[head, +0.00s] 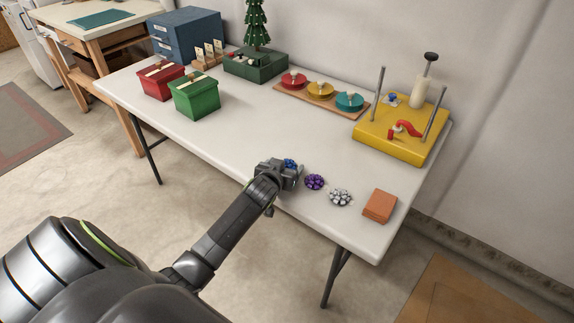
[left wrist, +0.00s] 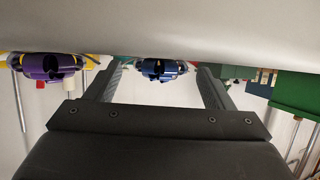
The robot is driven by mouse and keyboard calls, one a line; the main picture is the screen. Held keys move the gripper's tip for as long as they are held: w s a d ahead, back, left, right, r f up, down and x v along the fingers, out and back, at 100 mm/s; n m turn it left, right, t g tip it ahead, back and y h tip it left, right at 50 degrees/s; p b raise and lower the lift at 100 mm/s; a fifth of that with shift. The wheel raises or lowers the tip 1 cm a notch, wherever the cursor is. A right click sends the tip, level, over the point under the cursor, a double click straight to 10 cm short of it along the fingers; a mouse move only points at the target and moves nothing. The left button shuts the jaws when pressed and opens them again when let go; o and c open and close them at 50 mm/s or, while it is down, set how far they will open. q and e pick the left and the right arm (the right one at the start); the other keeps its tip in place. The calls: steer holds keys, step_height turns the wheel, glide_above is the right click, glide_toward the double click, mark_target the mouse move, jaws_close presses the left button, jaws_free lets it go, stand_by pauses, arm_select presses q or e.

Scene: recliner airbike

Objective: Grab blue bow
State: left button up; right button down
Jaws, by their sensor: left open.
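The blue bow (head: 290,163) lies near the front edge of the white table, partly hidden by my left gripper (head: 292,171). In the left wrist view the blue bow (left wrist: 162,70) shows between the two spread fingers of my left gripper (left wrist: 160,78), with a gap on each side. The fingers are open and hold nothing. I cannot tell how deep the bow sits between them. My right gripper is in neither view.
A purple bow (head: 314,182), a silver bow (head: 341,197) and an orange-brown block (head: 380,206) lie to the right on the table (head: 215,135). Red (head: 161,82) and green (head: 197,96) boxes stand at left. A yellow stand (head: 395,143) with upright posts is at back right.

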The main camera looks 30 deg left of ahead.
arm_select(q)
steer(key=shift+w+f, duration=0.1)
steer(key=shift+w, duration=0.2)
steer(key=c, duration=1.1)
steer(key=shift+o, duration=0.2)
